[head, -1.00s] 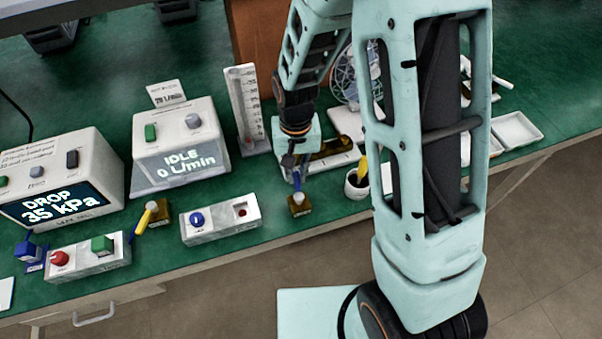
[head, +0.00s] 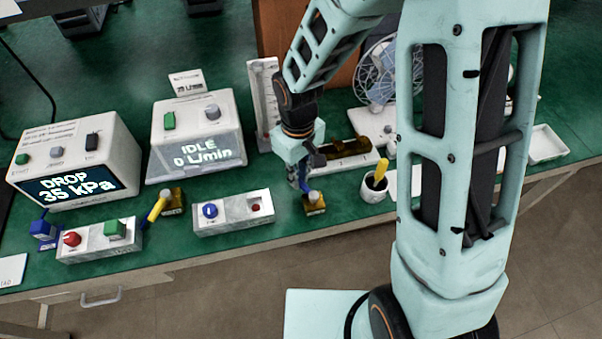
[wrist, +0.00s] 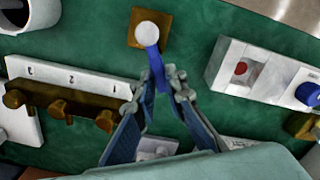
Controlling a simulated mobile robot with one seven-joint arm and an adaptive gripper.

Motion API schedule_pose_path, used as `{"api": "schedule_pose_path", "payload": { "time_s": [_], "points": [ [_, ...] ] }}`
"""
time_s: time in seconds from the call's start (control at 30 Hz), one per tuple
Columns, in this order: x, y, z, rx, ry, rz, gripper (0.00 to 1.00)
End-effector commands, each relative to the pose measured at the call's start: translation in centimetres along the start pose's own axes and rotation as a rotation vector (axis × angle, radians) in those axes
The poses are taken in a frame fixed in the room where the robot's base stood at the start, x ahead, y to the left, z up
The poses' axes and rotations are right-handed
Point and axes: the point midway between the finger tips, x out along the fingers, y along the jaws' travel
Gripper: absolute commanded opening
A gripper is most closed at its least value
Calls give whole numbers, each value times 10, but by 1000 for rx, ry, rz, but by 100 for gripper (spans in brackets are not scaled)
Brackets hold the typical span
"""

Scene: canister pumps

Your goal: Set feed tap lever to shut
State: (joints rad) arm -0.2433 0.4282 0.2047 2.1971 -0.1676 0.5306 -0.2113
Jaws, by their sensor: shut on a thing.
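A small tap stands near the bench's front edge, with a brass-coloured square base (head: 315,206), a pale round knob at its pivot and a blue lever (head: 305,186). In the wrist view the blue lever (wrist: 152,62) runs from the white knob (wrist: 146,34) on the brass base (wrist: 136,30) down between my fingertips. My gripper (wrist: 163,82) is shut on the free end of this lever. In the head view my gripper (head: 300,170) comes down from behind the tap. No label naming the tap is readable.
A white switch box (head: 233,216) stands left of the tap. A cup with a yellow-handled thing (head: 374,188) stands to the right. A brass manifold on a white plate (wrist: 65,105) lies close beside my gripper. A yellow-levered tap (head: 157,207) is further left.

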Motion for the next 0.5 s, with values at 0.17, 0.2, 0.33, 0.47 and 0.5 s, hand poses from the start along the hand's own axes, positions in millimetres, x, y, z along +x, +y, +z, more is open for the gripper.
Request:
{"api": "schedule_pose_path", "payload": {
  "time_s": [0.17,0.2,0.33,0.47,0.5],
  "points": [
    [-1,-1,-1,-29,3,1,0],
    [-1,-2,-1,-32,3,1,0],
    [-1,-2,-1,-36,3,1,0],
    [-1,-2,-1,-37,3,1,0],
    [-1,-2,-1,-37,3,1,0]
  ]
}}
